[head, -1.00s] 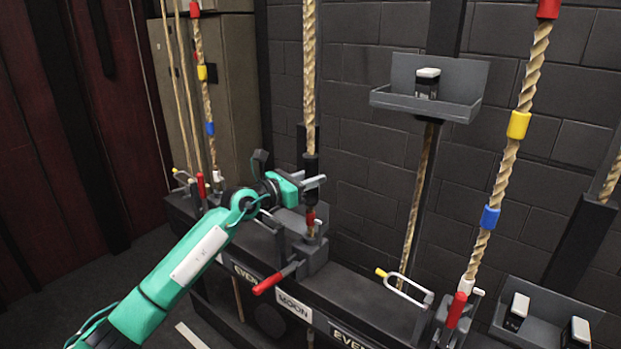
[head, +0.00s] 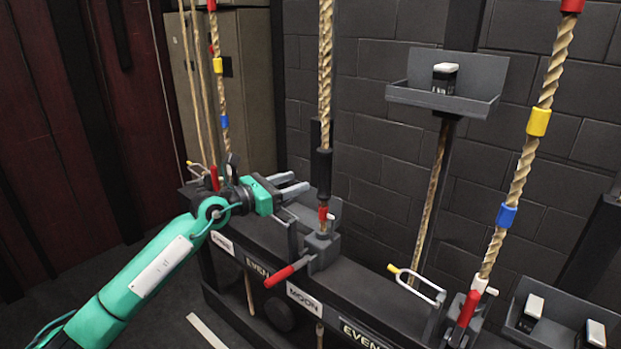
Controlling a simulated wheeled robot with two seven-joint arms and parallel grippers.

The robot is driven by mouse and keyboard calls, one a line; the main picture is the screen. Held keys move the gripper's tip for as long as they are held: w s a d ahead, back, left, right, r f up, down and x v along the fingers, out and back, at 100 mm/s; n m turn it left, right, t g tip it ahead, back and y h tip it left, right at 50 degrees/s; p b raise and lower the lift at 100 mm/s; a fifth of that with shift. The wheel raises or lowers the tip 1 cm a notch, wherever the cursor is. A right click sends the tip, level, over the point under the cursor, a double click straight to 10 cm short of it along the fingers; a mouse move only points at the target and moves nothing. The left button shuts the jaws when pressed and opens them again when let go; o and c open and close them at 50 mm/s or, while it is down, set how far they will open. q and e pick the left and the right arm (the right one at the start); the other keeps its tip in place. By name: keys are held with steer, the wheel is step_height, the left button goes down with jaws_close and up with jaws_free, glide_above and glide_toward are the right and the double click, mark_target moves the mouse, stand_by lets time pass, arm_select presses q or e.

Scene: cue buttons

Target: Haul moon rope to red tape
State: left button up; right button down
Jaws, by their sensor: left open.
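The moon rope (head: 325,80) hangs upright in the middle of the head view, behind the MOON label (head: 304,299). A dark sleeve (head: 322,172) is around it, and a red tape band (head: 323,213) shows below the sleeve, just above the rope lock (head: 323,246). The lock's red handle (head: 285,276) lies down, pointing to the front left. My left gripper (head: 301,184) is open and empty, its two grey fingers pointing right, with the tips a little left of the sleeve and apart from it. My right gripper is out of view.
To the right, another rope (head: 522,165) carries red, yellow and blue bands, with an upright red handle (head: 467,309) at its lock. A similar banded rope (head: 219,92) hangs at the left. A metal loop (head: 418,288) and a shelf (head: 440,98) stand right of the moon rope.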

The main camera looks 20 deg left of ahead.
arm_select(q)
steer(key=v, duration=0.4)
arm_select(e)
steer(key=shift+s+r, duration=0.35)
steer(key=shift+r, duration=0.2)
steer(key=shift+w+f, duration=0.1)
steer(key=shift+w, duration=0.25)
